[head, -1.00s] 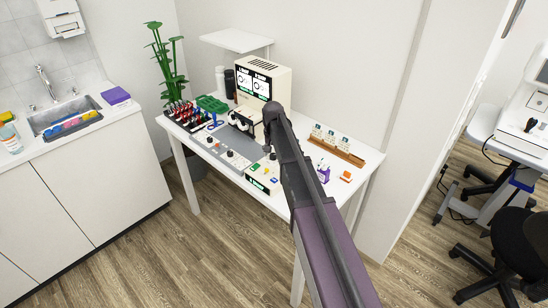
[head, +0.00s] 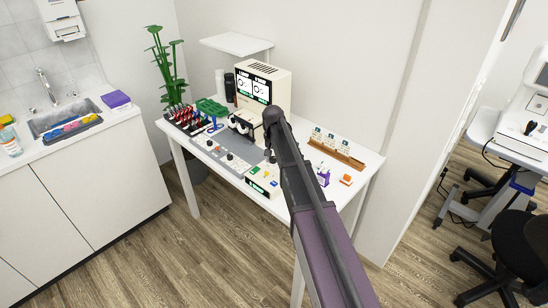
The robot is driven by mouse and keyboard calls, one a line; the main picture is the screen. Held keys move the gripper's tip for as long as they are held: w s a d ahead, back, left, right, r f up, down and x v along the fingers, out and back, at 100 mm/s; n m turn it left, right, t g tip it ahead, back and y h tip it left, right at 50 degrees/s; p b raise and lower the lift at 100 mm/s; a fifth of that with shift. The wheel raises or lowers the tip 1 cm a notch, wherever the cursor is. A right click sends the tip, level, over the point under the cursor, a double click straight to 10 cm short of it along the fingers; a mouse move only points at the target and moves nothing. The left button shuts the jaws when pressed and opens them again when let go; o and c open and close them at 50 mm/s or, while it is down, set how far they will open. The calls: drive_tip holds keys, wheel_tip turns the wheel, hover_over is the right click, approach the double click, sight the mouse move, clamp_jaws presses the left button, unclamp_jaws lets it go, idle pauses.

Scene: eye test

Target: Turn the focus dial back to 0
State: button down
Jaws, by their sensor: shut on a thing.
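A grey console (head: 218,149) with several small dark knobs lies along the front of the white table. A beige machine (head: 279,88) with two black-and-white screens stands behind it. My gripper (head: 269,156) points down by the console's right part, in front of the machine. Its fingers are small and partly hidden by my arm. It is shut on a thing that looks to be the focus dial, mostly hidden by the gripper. The dial's marks and setting are too small to read.
A rack of red-topped items (head: 184,117) and a green holder (head: 209,107) stand left. A white box with coloured buttons (head: 266,178) is at the front. A wooden card stand (head: 337,153) and a purple item (head: 323,177) are right. The floor in front is clear.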

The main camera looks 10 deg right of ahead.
drive_tip(key=n, duration=0.8)
idle(0.4)
drive_tip(key=shift+n, duration=0.4)
drive_tip(key=shift+c, duration=1.9)
unclamp_jaws()
